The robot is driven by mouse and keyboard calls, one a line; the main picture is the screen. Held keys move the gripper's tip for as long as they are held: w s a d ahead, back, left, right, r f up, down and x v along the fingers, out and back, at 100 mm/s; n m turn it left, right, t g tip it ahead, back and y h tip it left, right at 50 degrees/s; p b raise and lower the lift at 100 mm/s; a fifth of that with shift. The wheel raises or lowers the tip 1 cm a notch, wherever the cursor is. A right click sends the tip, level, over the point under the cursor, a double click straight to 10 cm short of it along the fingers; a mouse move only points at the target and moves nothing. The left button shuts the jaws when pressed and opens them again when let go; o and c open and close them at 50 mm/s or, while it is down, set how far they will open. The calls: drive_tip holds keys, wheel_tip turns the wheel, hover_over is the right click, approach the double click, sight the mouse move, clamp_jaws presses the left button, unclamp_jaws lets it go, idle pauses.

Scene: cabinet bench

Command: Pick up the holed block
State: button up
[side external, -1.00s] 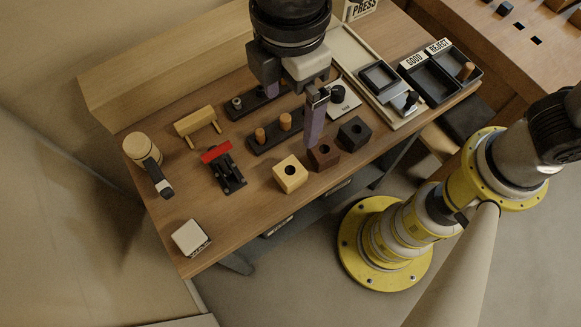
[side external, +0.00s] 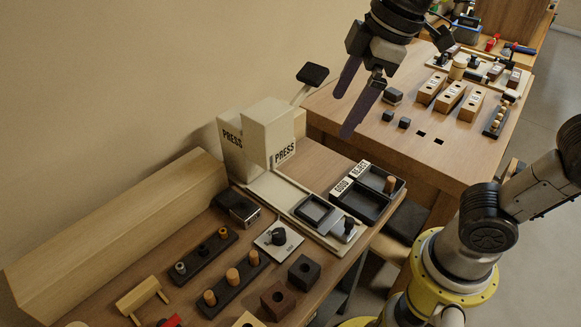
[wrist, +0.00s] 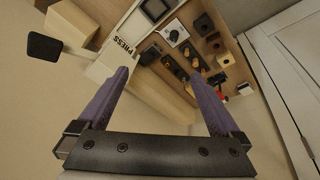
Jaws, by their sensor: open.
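Three cube blocks with a round hole in the top stand along the front of the near bench: a black block (side external: 304,272), a brown block (side external: 277,300) and a pale wood block (side external: 247,320), cut by the bottom edge. They also show small in the wrist view: the black block (wrist: 203,25), the brown block (wrist: 214,45) and the pale block (wrist: 225,60). Several long holed wooden blocks (side external: 450,98) stand on the far bench. My gripper (side external: 345,115) is open and empty, raised well away from the three cubes, beyond the press in the side view.
A white press (side external: 262,135) with a black-padded lever (side external: 312,74) stands near my gripper. Peg racks (side external: 205,258), a dial plate (side external: 278,241) and sorting trays (side external: 360,200) crowd the near bench. A long wooden beam (side external: 115,235) lines its back.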

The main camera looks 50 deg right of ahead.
drive_tip(key=s+d+f+m+t+h, duration=0.1)
drive_tip(key=s+d+f+m, duration=0.6)
drive_tip(key=s+f, duration=0.1)
drive_tip(key=shift+s+d+m+t, duration=0.3)
drive_tip(key=shift+s+d+t, duration=0.1)
drive_tip(key=shift+s, duration=0.25)
drive_tip(key=shift+w+m, duration=0.15)
drive_tip(key=shift+m, duration=0.15)
drive_tip(key=shift+c, duration=0.2)
